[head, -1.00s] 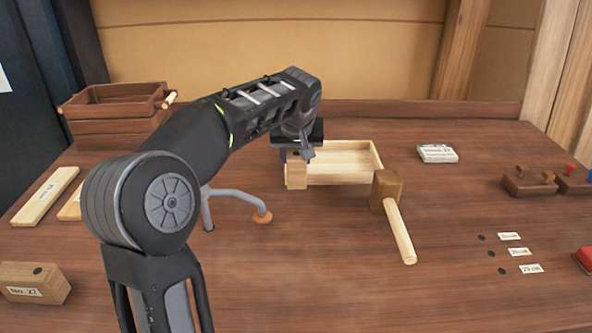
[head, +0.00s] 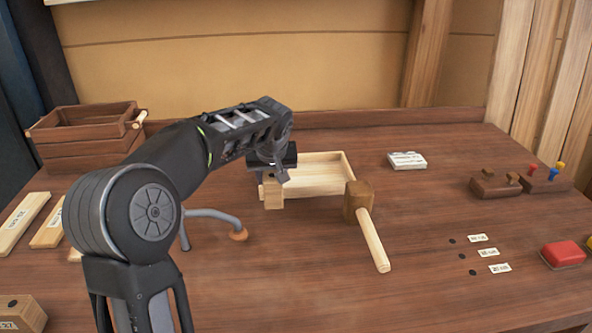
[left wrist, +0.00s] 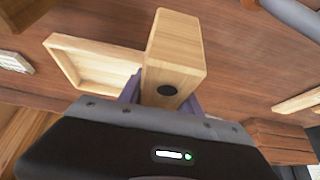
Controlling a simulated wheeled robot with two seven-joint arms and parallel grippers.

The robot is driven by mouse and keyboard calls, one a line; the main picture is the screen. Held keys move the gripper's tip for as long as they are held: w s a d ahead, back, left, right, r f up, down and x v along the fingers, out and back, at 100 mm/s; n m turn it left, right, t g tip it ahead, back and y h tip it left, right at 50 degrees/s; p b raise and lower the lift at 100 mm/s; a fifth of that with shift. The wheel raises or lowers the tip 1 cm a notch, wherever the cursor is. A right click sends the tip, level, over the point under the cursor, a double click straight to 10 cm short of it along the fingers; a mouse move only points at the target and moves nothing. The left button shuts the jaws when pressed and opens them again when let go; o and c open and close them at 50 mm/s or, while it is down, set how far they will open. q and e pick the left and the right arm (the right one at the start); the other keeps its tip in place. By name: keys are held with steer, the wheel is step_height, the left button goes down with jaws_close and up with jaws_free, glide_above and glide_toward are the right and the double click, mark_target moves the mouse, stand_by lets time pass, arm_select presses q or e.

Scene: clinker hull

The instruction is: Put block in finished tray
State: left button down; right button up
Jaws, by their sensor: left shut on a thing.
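A pale wooden block (head: 273,196) is gripped by my left gripper (head: 270,174). In the left wrist view the block (left wrist: 174,58) shows a dark round spot on its near end, between the jaws (left wrist: 158,92). The shallow pale wooden tray (head: 322,187) lies on the bench. The block is at the tray's front left corner in the head view and covers part of its edge. The tray also shows to the left of the block in the left wrist view (left wrist: 75,68). I cannot tell how high the block is. My right gripper is not in view.
A mallet (head: 358,202) lies at the tray's front right corner. A grey curved tool (head: 215,216) lies left of the block. A brown crate (head: 85,137) stands back left. Another labelled block (head: 22,313) sits front left. The front middle of the bench is clear.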

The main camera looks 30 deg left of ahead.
arm_select(q)
steer(key=w+a+r+p, duration=0.2)
steer(key=w+a+p, duration=0.1)
steer(key=w, duration=0.4)
steer(key=w+a+r+p, duration=0.1)
steer(key=w+a+p, duration=0.2)
steer(key=w+p, duration=0.2)
steer(key=w, duration=0.3)
steer(key=shift+r, duration=0.35)
step_height(320, 180, down, 6)
steer(key=shift+r+b, duration=0.25)
steer(key=shift+b, duration=0.45)
steer(key=shift+f, duration=0.4)
steer(key=shift+f, duration=0.1)
